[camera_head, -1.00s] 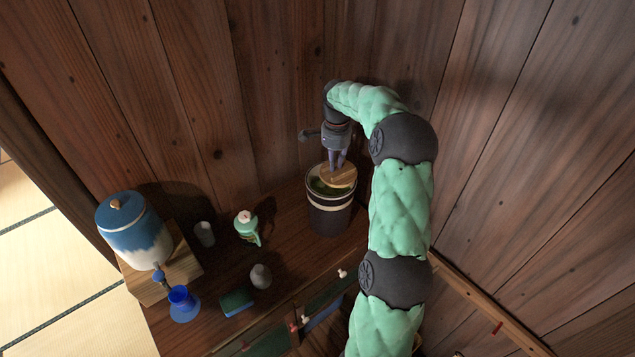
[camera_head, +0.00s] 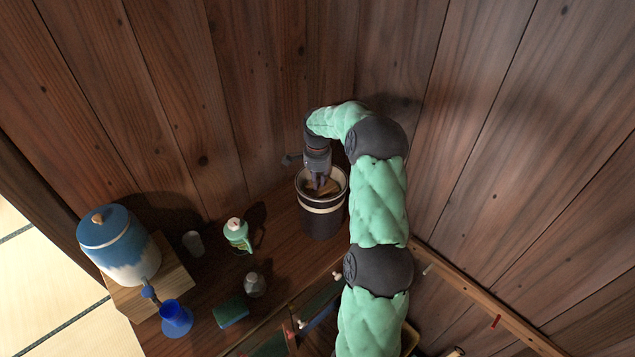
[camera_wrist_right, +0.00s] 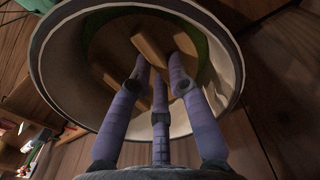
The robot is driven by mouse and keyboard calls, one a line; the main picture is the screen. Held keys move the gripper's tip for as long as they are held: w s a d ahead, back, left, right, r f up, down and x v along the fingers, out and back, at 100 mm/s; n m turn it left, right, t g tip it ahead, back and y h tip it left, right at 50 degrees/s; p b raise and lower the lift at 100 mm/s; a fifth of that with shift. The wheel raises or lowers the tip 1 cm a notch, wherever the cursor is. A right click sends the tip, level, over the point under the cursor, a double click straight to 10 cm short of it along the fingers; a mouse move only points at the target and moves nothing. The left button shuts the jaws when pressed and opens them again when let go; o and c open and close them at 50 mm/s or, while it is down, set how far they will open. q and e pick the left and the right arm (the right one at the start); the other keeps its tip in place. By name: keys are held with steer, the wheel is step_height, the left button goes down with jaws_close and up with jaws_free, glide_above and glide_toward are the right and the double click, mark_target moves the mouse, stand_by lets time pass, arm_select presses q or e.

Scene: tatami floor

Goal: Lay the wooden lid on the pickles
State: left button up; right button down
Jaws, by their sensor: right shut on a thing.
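The dark pickle crock (camera_head: 322,222) with a pale band stands upright on the wooden counter, near the back wall. My right gripper (camera_head: 320,187) reaches down into its mouth from above. It is shut on the wooden lid (camera_head: 331,186), which sits inside the crock below the rim. In the right wrist view the gripper's fingers (camera_wrist_right: 158,70) close on the handle bar of the lid (camera_wrist_right: 110,50). A strip of green pickles (camera_wrist_right: 197,35) shows past the lid's edge inside the crock (camera_wrist_right: 228,60); the rest is hidden under the lid. My left gripper is not in view.
A blue and white jar (camera_head: 118,245) stands on a wooden block at the left. The wooden wall is close behind.

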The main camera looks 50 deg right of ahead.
steer(key=shift+f, duration=0.15)
steer(key=shift+f, duration=0.2)
steer(key=c, duration=1.2)
jaws_free()
step_height(320, 180, up, 12)
steer(key=shift+r+p, duration=0.2)
steer(key=shift+p, duration=0.6)
